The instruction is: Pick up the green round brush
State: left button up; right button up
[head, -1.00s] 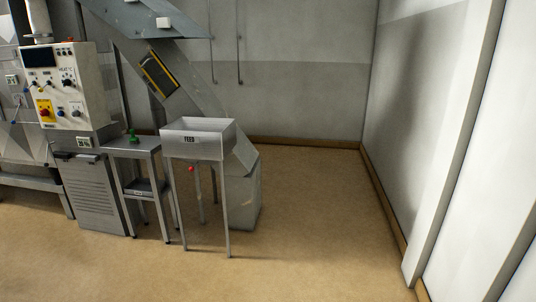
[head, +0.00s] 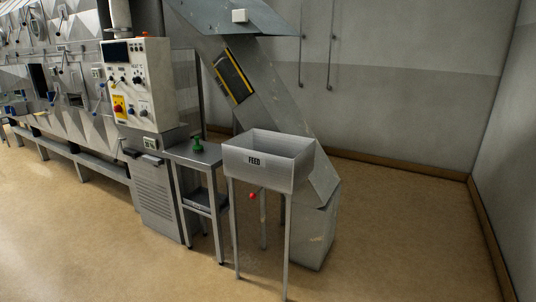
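The green round brush (head: 197,144) stands on the top of a small grey metal side table (head: 183,153), between the control cabinet and the feed hopper. It looks small and upright, with a wider base and a narrower upper part. Neither of my grippers shows in the head view.
The feed hopper (head: 262,172), marked FEED, stands on legs just right of the small table, with a red knob (head: 253,196) below. The control panel (head: 137,78) rises to its left. An inclined conveyor (head: 262,95) slopes behind. The floor (head: 130,265) in front is clear.

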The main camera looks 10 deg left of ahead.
aim_at(198, 149)
jog(key=i+j+u, duration=0.15)
jog(key=i+u, duration=0.6)
jog(key=i, duration=0.3)
jog(key=i+j, duration=0.15)
jog(key=i, duration=0.4)
jog(key=i+j+u, duration=0.1)
jog(key=i, duration=0.45)
jog(key=j, duration=0.1)
